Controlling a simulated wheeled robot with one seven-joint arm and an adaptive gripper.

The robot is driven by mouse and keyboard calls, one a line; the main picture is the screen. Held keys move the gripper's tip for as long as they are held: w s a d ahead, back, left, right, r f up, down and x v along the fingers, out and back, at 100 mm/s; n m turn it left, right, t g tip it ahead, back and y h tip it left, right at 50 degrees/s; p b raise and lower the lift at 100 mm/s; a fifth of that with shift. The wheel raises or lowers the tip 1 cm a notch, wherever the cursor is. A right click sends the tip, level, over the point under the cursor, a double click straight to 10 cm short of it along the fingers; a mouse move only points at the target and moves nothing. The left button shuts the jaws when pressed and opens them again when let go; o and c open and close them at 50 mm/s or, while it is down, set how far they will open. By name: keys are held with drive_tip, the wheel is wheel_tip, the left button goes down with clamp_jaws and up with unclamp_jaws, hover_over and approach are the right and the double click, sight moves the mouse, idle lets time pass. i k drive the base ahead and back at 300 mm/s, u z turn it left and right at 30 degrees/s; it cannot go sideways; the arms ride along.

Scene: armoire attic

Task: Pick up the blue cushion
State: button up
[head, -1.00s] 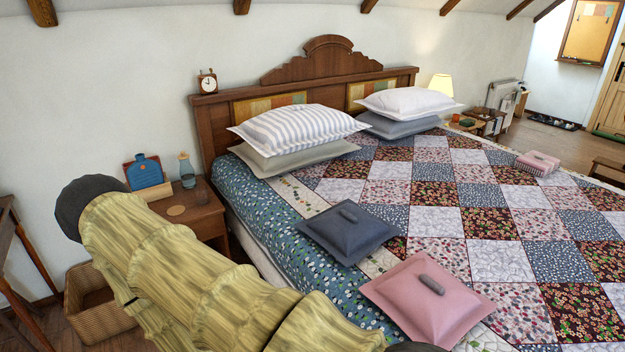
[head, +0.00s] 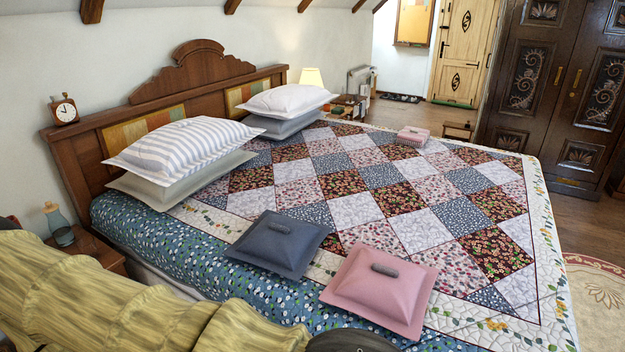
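The blue cushion (head: 277,246) is dark slate blue and square, with a small grey bar-shaped piece on top. It lies flat on the near side of the bed's patchwork quilt (head: 375,196). A pink cushion (head: 380,290) with a similar grey piece lies beside it, to its right and nearer. My arm, in a yellow-green sleeve, crosses the lower left of the head view, in front of the bed. My gripper is not visible, and nothing shows touching the blue cushion.
Striped (head: 180,148) and white (head: 286,101) pillows lie on grey ones by the wooden headboard (head: 205,80). A pink box-like item (head: 412,136) sits on the far quilt. A bedside table with a bottle (head: 58,224) stands left. A dark wardrobe (head: 545,95) stands at the right.

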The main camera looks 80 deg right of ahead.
sight(286, 246)
drive_tip(key=z, duration=0.4)
drive_tip(key=i, duration=1.1)
drive_tip(key=z, duration=1.95)
